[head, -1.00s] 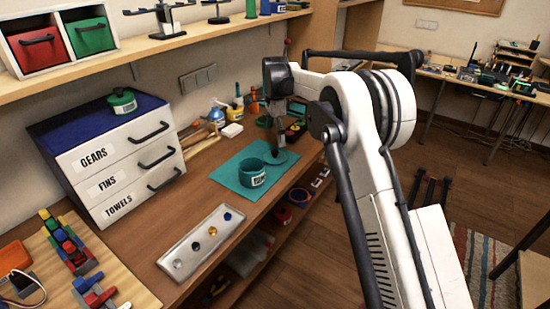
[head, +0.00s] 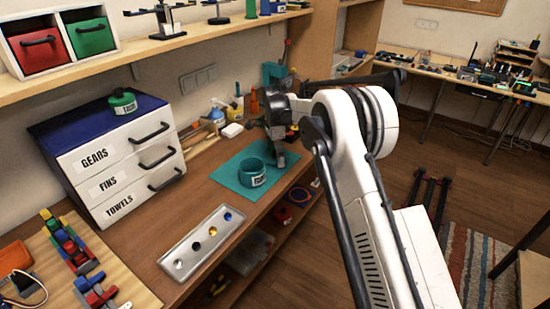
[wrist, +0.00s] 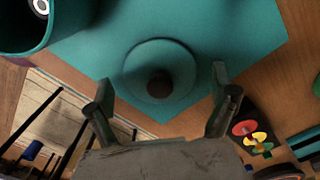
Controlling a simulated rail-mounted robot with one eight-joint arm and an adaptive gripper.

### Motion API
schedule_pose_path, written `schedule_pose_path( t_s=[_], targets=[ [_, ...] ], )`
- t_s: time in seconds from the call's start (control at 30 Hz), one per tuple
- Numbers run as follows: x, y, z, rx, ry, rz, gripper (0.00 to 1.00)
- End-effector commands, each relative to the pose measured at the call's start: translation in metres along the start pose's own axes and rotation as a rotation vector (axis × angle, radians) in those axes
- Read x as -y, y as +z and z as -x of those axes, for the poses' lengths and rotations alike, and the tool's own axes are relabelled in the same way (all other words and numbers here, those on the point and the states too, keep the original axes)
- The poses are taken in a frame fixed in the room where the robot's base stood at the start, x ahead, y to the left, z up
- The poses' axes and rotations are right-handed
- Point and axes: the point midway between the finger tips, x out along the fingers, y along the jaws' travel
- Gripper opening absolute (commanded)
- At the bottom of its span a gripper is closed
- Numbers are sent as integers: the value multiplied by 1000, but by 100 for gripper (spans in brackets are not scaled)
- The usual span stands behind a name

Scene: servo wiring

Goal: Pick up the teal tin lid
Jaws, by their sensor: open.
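The fingers do not appear to touch the knob. The teal tin (head: 252,175) with a white label stands open on the mat, left of my gripper; its rim also shows at the wrist view's upper left (wrist: 45,48).
A metal tray (head: 200,245) with several small coloured pieces lies in front of the mat. A white drawer unit (head: 115,165) stands left, with a green tin (head: 122,102) on top. Small tools and bottles line the wall behind the mat.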

Motion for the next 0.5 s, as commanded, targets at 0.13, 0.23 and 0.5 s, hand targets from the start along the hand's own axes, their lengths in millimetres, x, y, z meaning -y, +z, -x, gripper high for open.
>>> schedule_pose_path(
  t_s=[0.13, 0.23, 0.5],
  targets=[
    [0, 0, 0, 0, 0, 0, 84],
    [0, 0, 0, 0, 0, 0, 70],
    [0, 0, 0, 0, 0, 0, 42]
  ],
)
